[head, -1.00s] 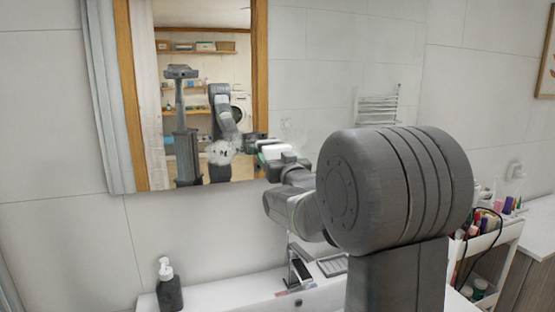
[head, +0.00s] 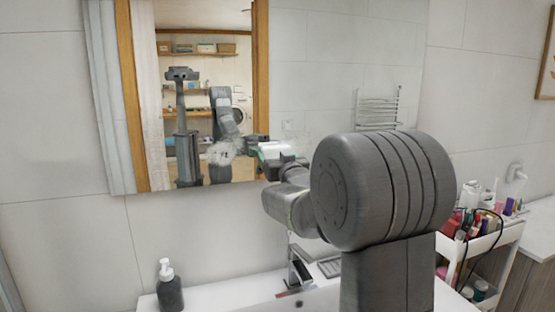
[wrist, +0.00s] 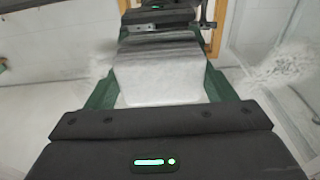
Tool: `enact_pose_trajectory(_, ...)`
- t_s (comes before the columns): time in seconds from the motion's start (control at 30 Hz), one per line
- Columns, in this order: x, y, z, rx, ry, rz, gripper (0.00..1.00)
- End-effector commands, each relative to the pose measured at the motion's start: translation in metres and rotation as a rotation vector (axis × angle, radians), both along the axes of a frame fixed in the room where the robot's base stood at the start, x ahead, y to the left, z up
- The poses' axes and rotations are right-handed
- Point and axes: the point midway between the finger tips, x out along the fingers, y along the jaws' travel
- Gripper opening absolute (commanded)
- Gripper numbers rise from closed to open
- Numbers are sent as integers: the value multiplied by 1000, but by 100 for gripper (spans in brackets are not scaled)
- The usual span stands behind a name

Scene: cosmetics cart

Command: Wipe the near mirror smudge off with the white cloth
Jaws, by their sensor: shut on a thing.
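The white cloth (wrist: 160,82) is clamped between the green fingers of my gripper (wrist: 162,72) in the wrist view. In the head view my gripper (head: 272,160) is at the mirror's lower part, with a bit of white cloth (head: 270,150) showing. I cannot tell whether the cloth touches the glass. The mirror (head: 330,60) bears a grey speckled smudge (head: 222,153) left of my gripper and a fainter one (head: 290,130) above and right of it. The wrist view shows a speckled smudge (wrist: 280,65) at right and a faint one (wrist: 102,62) at left, both beside the cloth.
Below the mirror is a white sink counter (head: 225,294) with a faucet (head: 299,268) and a dark soap dispenser (head: 169,287). A white cart (head: 492,240) with several cosmetics stands at the right. My arm hides part of the counter. The wall below the mirror is bare.

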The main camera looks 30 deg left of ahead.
Motion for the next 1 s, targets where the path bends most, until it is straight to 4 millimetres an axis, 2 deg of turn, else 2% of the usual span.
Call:
enact_pose_trajectory(0.17,3,-3,-1,-1,-1,-1,59)
enact_pose_trajectory(0.5,25,-22,0,0,0,-2,59)
enact_pose_trajectory(0.77,33,-28,0,-1,1,-2,59)
enact_pose_trajectory(1.0,50,-40,1,-2,1,-2,59)
